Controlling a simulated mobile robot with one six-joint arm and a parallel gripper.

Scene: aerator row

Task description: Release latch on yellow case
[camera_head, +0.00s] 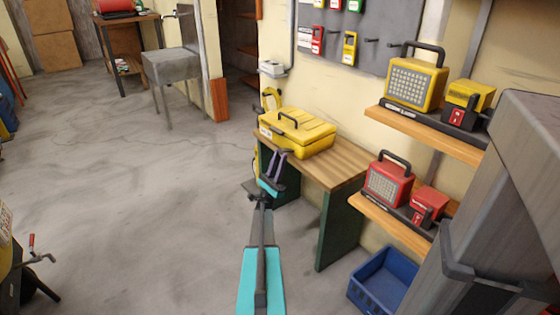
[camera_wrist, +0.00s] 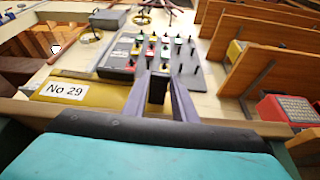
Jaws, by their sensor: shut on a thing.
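The yellow case (camera_head: 300,131) lies closed on the wooden workbench, with a dark handle on its lid. In the wrist view its front (camera_wrist: 105,94) carries a white label reading No 29. My gripper (camera_head: 283,153) is at the front side of the case. In the wrist view the two purple fingers of my gripper (camera_wrist: 158,80) are shut on a small dark latch (camera_wrist: 158,91) at the case's front. The latch is hidden behind the fingers in the head view.
The workbench top (camera_head: 343,166) is clear right of the case. Shelves with a yellow radio (camera_head: 415,84) and a red radio (camera_head: 388,187) stand to the right. A blue bin (camera_head: 385,280) is on the floor. A tool board (camera_head: 355,30) hangs behind. Floor at left is open.

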